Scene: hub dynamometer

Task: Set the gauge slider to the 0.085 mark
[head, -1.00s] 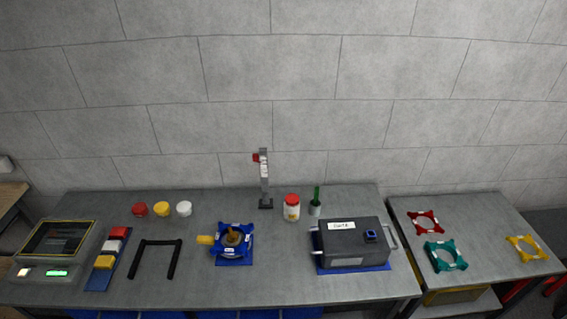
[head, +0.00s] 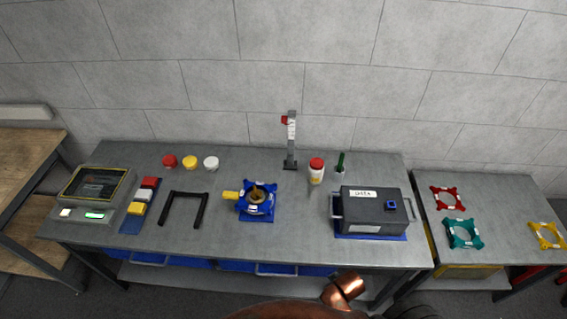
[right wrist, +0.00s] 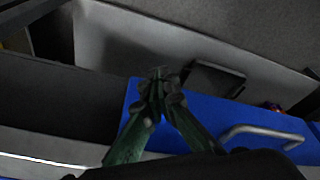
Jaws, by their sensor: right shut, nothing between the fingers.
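The upright gauge (head: 291,145) stands at the back of the grey bench in the head view, a tall grey post on a dark foot. A small red slider (head: 285,120) sits near its top, on the left side. The scale marks are too small to read. My right gripper (right wrist: 158,82) shows in the right wrist view with its green fingers together and nothing between them. It is over a blue surface with a metal handle, and the gauge is not in that view. My left gripper is in no view.
A red-lidded bottle (head: 316,172) and a green-handled tool in a cup (head: 340,166) stand right of the gauge. A blue hub fixture (head: 257,205) is in front, a dark grey box (head: 375,212) to the right. Blue drawers (head: 240,267) sit below the bench (head: 300,235).

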